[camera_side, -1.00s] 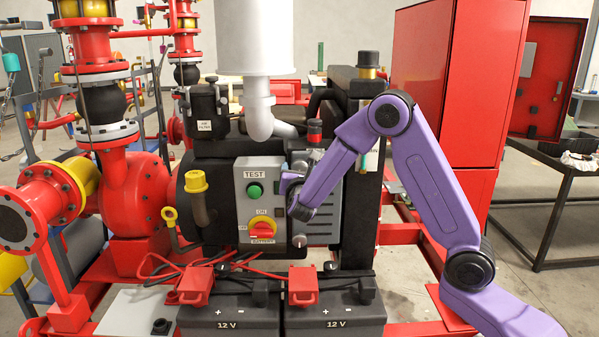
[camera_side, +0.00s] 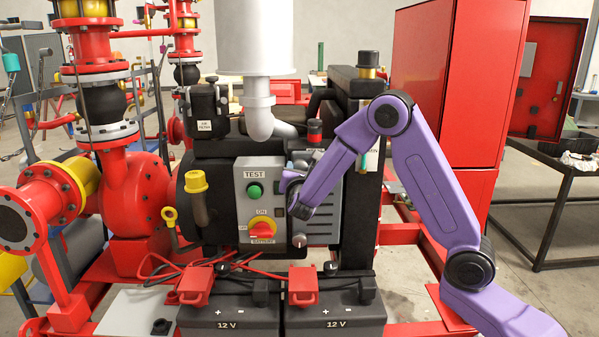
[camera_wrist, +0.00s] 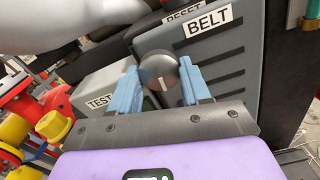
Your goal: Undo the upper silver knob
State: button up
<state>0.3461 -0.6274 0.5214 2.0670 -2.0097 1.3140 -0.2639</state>
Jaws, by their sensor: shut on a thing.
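The upper silver knob (camera_wrist: 157,69) is a round grey knob with a pale mark, on the grey slotted cover (camera_wrist: 228,50) under the BELT label. In the wrist view, the two blue fingers of my gripper (camera_wrist: 160,76) stand on either side of the knob and are shut on it. In the side view my gripper (camera_side: 287,182) is at the cover's left edge, beside the TEST box, and the purple wrist hides the upper knob. A lower silver knob (camera_side: 299,240) shows below the wrist on the same cover (camera_side: 322,228).
The grey control box (camera_side: 260,187) with a green button (camera_side: 254,190) and a red-yellow switch (camera_side: 263,228) is just left of my gripper. A white exhaust pipe (camera_side: 262,120) hangs above. Two 12 V batteries (camera_side: 335,312) stand below. A tall red cabinet (camera_side: 455,80) is to the right.

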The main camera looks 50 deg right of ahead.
jog(key=m, duration=1.8)
jog(key=shift+r+m, duration=0.2)
jog(key=shift+m, duration=0.1)
jog(key=m, duration=1.2)
jog(key=shift+m, duration=2.2)
